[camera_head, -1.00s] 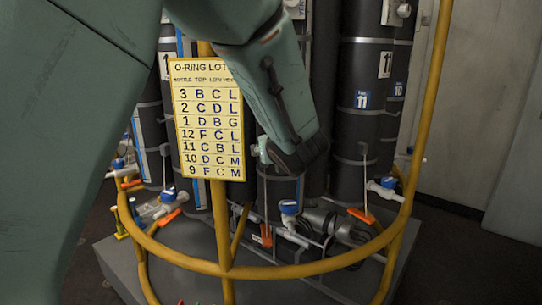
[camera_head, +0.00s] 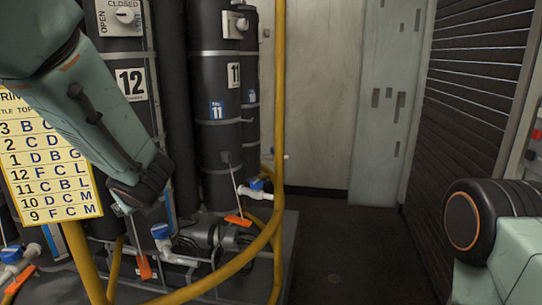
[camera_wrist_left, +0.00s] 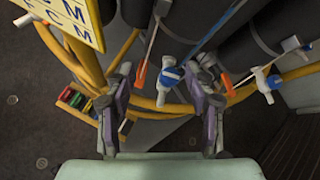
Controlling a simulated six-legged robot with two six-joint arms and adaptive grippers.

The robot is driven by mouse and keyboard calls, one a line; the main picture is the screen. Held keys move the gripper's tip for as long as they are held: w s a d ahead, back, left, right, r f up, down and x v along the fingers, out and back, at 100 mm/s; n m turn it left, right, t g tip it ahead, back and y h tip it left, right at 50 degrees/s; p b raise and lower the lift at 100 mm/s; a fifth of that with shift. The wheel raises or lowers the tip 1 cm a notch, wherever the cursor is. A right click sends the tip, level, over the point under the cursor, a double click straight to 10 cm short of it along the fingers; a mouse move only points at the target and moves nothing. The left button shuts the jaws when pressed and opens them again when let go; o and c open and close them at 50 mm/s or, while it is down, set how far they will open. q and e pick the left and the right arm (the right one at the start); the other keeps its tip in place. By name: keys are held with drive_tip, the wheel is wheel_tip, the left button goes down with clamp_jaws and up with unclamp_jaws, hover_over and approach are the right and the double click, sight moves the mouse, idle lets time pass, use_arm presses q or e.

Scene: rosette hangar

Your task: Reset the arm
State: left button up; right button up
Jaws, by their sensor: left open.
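My left arm (camera_head: 105,120), teal with a dark end joint, hangs down from the upper left in the head view, in front of the black bottles. Its gripper's fingers do not show clearly there. In the left wrist view my left gripper (camera_wrist_left: 158,72) is open, with its two fingers apart and nothing held. A blue-and-white valve (camera_wrist_left: 172,76) shows between and beyond the fingertips. Part of my right arm (camera_head: 505,240) shows at the lower right of the head view; its gripper is out of view.
A yellow guard rail (camera_head: 279,90) curves around black bottles (camera_head: 130,50) and low pipework with an orange handle (camera_head: 238,219). A yellow lettered sign (camera_head: 45,160) hangs at left, partly behind my arm. Open floor (camera_head: 350,250) lies right of the rail, before a slatted wall (camera_head: 470,110).

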use_arm(q)
drive_tip(key=s+d+f+n+g+h+b, duration=0.1)
drive_tip(key=s+d+f+n+h+b, duration=0.25)
drive_tip(key=f, duration=0.55)
drive_tip(key=s+d+f+n+g+h, duration=0.25)
drive_tip(key=s+d+f+n, duration=0.3)
drive_tip(key=f, duration=0.35)
drive_tip(key=s+d+f+n+g+h+b, duration=0.1)
drive_tip(key=s+d+f+n+h, duration=0.25)
drive_tip(key=s+f+n, duration=0.35)
drive_tip(key=s+a+f+n+g+y+b, duration=0.1)
drive_tip(key=s+f+n+b, duration=0.3)
drive_tip(key=s+f, duration=0.7)
drive_tip(key=s+a+f+n+g+y+b, duration=0.1)
drive_tip(key=s+a+f+n+g+b, duration=0.2)
drive_tip(key=s+f, duration=0.9)
wheel_tip(320, 180, down, 2)
drive_tip(key=shift+s+a+f+n+y+b, duration=0.2)
drive_tip(key=shift+n+y+b, duration=0.15)
drive_tip(key=shift+n+b, duration=0.7)
drive_tip(key=shift+s+a+r, duration=0.1)
